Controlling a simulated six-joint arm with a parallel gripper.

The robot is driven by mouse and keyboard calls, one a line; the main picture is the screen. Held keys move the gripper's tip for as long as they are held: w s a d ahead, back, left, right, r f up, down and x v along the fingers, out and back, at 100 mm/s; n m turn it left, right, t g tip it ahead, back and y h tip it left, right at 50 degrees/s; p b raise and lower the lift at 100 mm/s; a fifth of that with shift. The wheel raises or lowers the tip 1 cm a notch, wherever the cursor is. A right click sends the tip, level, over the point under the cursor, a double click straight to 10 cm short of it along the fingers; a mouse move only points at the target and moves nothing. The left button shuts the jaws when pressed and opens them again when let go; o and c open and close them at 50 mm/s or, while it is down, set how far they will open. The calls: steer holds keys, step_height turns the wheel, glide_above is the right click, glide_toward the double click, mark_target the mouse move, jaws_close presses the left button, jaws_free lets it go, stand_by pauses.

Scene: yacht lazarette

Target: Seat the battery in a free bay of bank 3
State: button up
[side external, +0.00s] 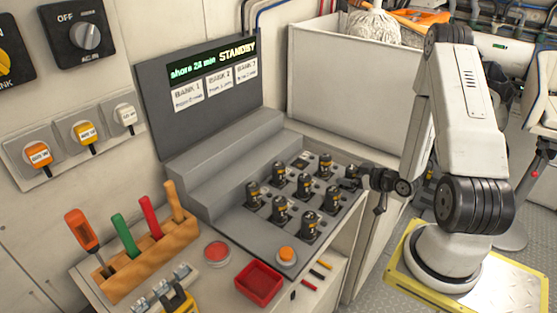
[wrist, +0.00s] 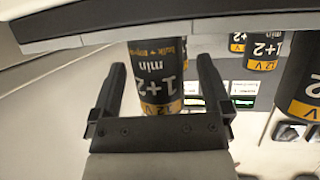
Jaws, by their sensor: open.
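My gripper (side external: 374,182) is at the right edge of the charger deck, beside the rightmost battery (side external: 350,176). In the wrist view my gripper (wrist: 160,72) is open. Its two black fingers stand to either side of a black battery (wrist: 158,75) with a yellow 12 V band and "1+2 min" lettering, with gaps showing beside it. Several similar black batteries with yellow bands (side external: 304,186) stand upright in the grey deck (side external: 240,222). A spot at the back of the deck (side external: 302,161) looks low and without a battery. Which bays belong to bank 3 cannot be read clearly.
A display panel (side external: 210,85) reading STANDBY, with bank labels, rises behind the deck. A red tray (side external: 259,284), an orange button (side external: 286,256) and a wooden tool rack (side external: 150,257) are in front. A tall white bin (side external: 345,85) stands behind. More batteries (wrist: 300,85) show at right in the wrist view.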

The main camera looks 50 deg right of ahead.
steer(key=shift+r, duration=3.85)
steer(key=w+a+r, duration=0.3)
steer(key=w+r, duration=0.3)
steer(key=w, duration=0.1)
steer(key=w+a+r, duration=0.3)
steer(key=w+r, duration=0.2)
steer(key=w, duration=0.1)
glide_toward(269, 123)
step_height(269, 123, up, 4)
steer(key=w+f, duration=0.2)
steer(key=f, duration=0.1)
steer(key=w+f, duration=0.2)
steer(key=shift+w+d, duration=0.1)
steer(key=shift+d, duration=0.2)
steer(key=shift+w+d+f, duration=0.25)
steer(key=shift+w+f, duration=0.3)
steer(key=shift+f, duration=0.2)
